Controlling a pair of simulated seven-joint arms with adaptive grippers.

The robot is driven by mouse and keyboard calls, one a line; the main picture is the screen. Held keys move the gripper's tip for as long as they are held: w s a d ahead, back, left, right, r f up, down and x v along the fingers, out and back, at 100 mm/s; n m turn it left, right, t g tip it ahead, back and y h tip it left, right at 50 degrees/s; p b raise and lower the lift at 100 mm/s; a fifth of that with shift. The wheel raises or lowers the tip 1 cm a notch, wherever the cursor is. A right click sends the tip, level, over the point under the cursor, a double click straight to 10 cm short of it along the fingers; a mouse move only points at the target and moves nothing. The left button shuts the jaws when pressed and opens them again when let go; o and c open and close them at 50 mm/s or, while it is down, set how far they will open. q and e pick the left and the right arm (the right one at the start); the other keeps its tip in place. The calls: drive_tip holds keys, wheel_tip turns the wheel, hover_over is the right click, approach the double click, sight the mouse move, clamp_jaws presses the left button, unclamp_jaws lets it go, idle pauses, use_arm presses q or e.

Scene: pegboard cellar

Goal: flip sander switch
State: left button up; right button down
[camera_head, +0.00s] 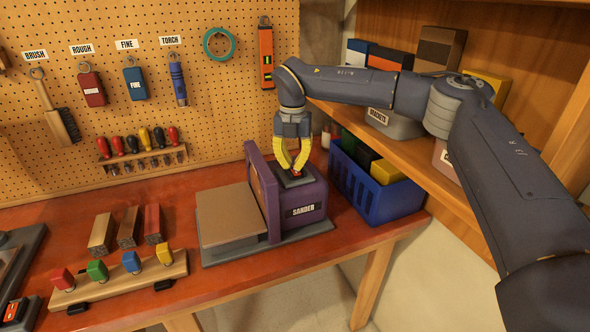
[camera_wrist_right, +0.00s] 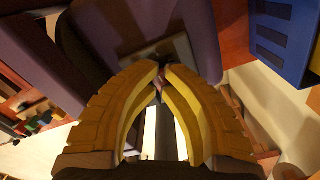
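The sander (camera_head: 300,209) is a purple machine labelled SANDER, on the bench left of the blue crate. A dark switch plate with a small red switch (camera_head: 297,174) is on its top. My right gripper (camera_head: 295,171) points down at this switch, its yellow fingertips close together right at it. In the right wrist view the fingertips (camera_wrist_right: 161,68) nearly meet over the dark plate, with a small reddish bit by the tips. I cannot tell whether the switch is pinched or only touched; the fingers hide part of it. My left gripper is out of view.
A blue crate (camera_head: 372,196) with boxes stands close right of the sander. A brown plate (camera_head: 228,212) lies left of it. A wooden block with colored knobs (camera_head: 122,279) is at the front left. Tools hang on the pegboard (camera_head: 245,60); shelves are at the right.

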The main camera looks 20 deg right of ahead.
drive_tip(key=shift+r, duration=3.4)
